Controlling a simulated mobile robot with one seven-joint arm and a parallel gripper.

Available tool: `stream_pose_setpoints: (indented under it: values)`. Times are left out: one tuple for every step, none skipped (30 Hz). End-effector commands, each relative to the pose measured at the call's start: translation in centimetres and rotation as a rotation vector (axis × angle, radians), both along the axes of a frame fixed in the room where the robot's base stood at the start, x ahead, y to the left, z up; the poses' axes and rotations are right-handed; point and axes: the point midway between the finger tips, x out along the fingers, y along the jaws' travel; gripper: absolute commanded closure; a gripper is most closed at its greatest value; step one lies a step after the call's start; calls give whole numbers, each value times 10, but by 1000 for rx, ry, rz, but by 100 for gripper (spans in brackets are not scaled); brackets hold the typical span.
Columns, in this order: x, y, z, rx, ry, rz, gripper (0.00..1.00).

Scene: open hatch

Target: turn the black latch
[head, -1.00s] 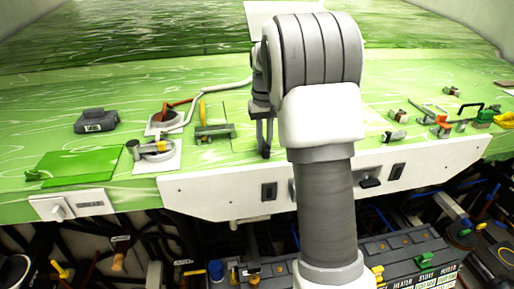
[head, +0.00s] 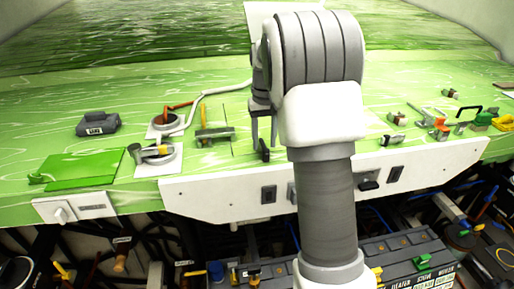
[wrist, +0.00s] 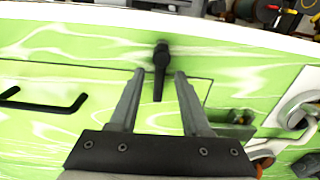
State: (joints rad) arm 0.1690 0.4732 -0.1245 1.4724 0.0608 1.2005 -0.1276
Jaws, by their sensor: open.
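The black latch (wrist: 160,68) is mounted on the green panel near its white edge. In the wrist view its round head is at the top and its lever points toward my gripper's palm. My gripper (wrist: 159,75) is open and empty, with one finger on each side of the lever and a gap on both sides. In the head view the latch (head: 264,150) stands just below and in front of the gripper's spread fingers (head: 263,118). My arm hides part of the panel to the right.
A black bar handle (wrist: 45,103) is left in the wrist view. A dark grey box (head: 97,124), a green plate (head: 78,168) and a valve (head: 155,154) lie left in the head view. Small fittings are at right. A white front panel (head: 230,198) drops to equipment below.

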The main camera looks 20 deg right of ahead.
Motion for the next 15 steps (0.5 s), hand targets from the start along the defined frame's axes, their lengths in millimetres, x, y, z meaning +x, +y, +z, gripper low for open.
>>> stream_pose_setpoints:
  values:
    - [0, 0, 8, 0, 0, 0, 52]
    - [0, 0, 10, 0, 0, 0, 52]
    - [0, 0, 14, 0, 0, 0, 52]
    - [0, 0, 16, 0, 0, 0, 52]
    - [0, 0, 18, 0, -1, 0, 52]
    - [0, 0, 21, 0, -1, 0, 52]
    - [0, 0, 24, 0, -1, 0, 52]
    - [0, 0, 26, 0, -1, 0, 52]
    - [0, 0, 30, 0, -1, 0, 52]
    - [0, 0, 32, 0, -1, 0, 52]
    - [0, 0, 34, 0, -2, 0, 52]
    - [0, 0, 38, 0, -2, 0, 52]
    - [0, 0, 40, 0, -2, 0, 52]
    - [0, 0, 42, 0, -2, 0, 52]
    - [0, 0, 46, 0, -2, 0, 52]
